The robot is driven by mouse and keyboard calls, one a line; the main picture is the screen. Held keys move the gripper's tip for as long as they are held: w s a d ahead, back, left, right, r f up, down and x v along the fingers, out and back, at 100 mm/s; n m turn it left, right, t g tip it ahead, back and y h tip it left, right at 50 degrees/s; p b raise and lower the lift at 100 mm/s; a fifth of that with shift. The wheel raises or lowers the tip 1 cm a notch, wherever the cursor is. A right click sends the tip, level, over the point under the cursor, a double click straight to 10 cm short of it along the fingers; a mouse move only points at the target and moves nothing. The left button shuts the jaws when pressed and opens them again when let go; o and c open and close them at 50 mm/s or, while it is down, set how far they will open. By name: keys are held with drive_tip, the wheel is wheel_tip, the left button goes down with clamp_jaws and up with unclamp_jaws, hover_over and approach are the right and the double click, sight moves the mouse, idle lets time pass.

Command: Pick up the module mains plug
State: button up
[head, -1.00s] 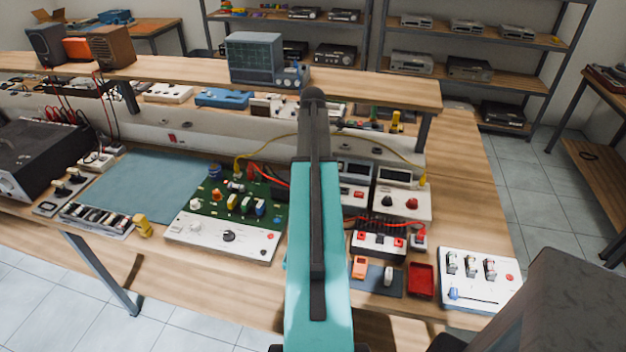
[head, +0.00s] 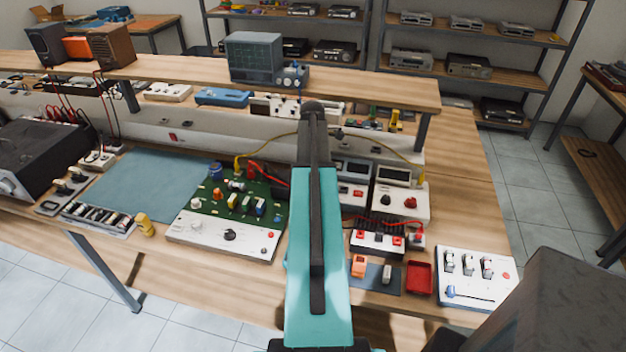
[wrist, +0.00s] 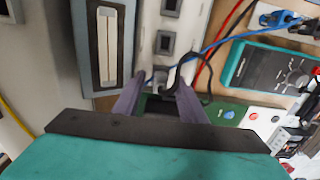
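My gripper (wrist: 161,78) shows in the wrist view with its two grey-purple fingers apart, reaching toward a light panel with dark square sockets. A small dark plug-like piece (wrist: 173,84) with a black cable lies at the fingertips, close to the right finger. I cannot tell for certain that it is the module mains plug, or whether a finger touches it. In the head view my teal arm hides the gripper and the spot where it reaches.
A green circuit board module (head: 240,205) stands left of my arm. White boxed instruments (head: 401,200) and a switch box (head: 476,272) stand to the right. Blue and red cables (wrist: 236,36) run near the gripper.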

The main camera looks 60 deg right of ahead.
clamp_jaws()
drive_tip(key=shift+r, duration=0.2)
drive_tip(key=shift+r+b, duration=0.85)
drive_tip(key=shift+r, duration=0.5)
drive_tip(key=shift+s+a+r, duration=0.1)
drive_tip(key=shift+s+r, duration=0.05)
drive_tip(key=shift+r, duration=0.1)
drive_tip(key=s+a+r+b, duration=0.1)
drive_tip(key=s+a+b, duration=0.3)
drive_tip(key=s+a, duration=0.5)
drive_tip(key=s, duration=0.3)
drive_tip(key=shift+s+a+r, duration=0.2)
drive_tip(key=shift+a+r, duration=0.05)
drive_tip(key=shift+a, duration=0.05)
drive_tip(key=shift+w+d, duration=0.1)
